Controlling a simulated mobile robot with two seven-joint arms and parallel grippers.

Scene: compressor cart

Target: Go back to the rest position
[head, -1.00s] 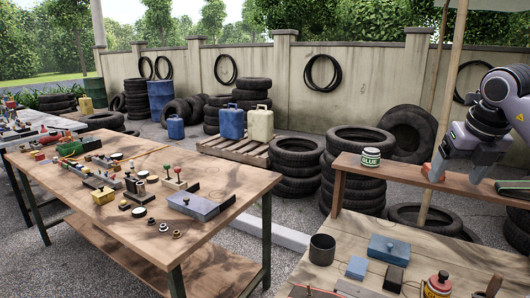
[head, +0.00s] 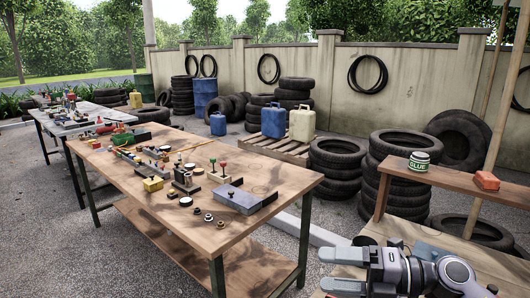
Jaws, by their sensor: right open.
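My right gripper (head: 328,270) is at the bottom right of the head view, above the near wooden bench. Its two fingers point left and are apart, with nothing seen between them. It is clear of the raised wooden shelf (head: 448,182). An orange-red block (head: 487,181) and a glue can (head: 419,161) stand on that shelf. My left gripper is not in view.
A long wooden table (head: 240,233) with a grey-blue box (head: 239,199) and many small parts stands at left and centre. Tyre stacks (head: 336,168) and a pallet (head: 275,148) with jerrycans are behind. Gravel lies between.

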